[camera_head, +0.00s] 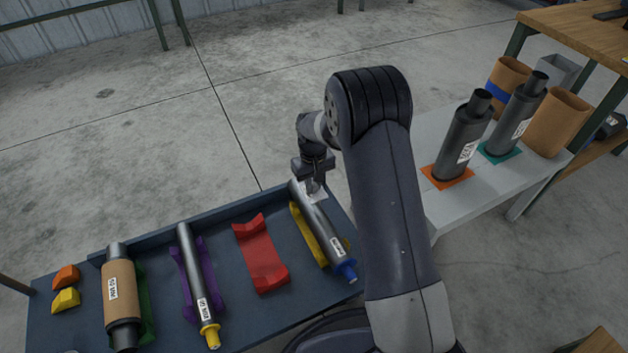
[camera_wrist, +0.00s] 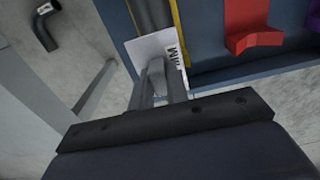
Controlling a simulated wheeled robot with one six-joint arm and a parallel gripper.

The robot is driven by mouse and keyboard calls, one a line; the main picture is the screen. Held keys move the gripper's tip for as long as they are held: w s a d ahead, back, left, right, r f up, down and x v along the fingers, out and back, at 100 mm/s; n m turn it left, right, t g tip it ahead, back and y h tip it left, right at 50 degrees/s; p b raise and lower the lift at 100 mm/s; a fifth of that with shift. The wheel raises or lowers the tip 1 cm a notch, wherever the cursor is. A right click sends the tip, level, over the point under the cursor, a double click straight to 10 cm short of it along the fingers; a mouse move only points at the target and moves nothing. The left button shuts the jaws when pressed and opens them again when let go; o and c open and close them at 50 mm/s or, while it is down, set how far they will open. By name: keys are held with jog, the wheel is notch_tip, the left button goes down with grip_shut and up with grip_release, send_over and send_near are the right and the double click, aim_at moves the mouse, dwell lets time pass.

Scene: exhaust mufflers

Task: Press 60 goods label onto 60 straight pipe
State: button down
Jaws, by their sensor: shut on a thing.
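A grey straight pipe (camera_head: 317,222) with a blue end plug and a small white sticker lies in a yellow cradle; its sticker is too small to read surely. My gripper (camera_head: 314,188) is at the pipe's far end, pointing down. It is shut on a white goods label (camera_head: 318,197). In the wrist view the label (camera_wrist: 148,50) is between the fingertips (camera_wrist: 157,68), with dark "MM" print at its right edge; the rest is hidden. The label overlaps the end of the pipe (camera_wrist: 150,14) in that view. I cannot tell whether they touch.
The blue tray also holds an empty red cradle (camera_head: 261,258), a thinner pipe (camera_head: 195,267) with a yellow plug in a purple cradle, and a brown-wrapped muffler (camera_head: 120,291). Two upright mufflers (camera_head: 465,138) (camera_head: 513,119) stand on a grey bench at right, beside brown sleeves (camera_head: 556,124).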

aim_at(314, 207)
jog(key=shift+f+b, duration=2.35)
jog(key=shift+f, duration=1.2)
jog(key=shift+f, duration=0.45)
jog(key=shift+r, duration=0.15)
jog(key=shift+r, duration=0.4)
jog(key=shift+f, duration=0.45)
jog(key=shift+r+p, duration=2.4)
jog(key=shift+r, duration=1.15)
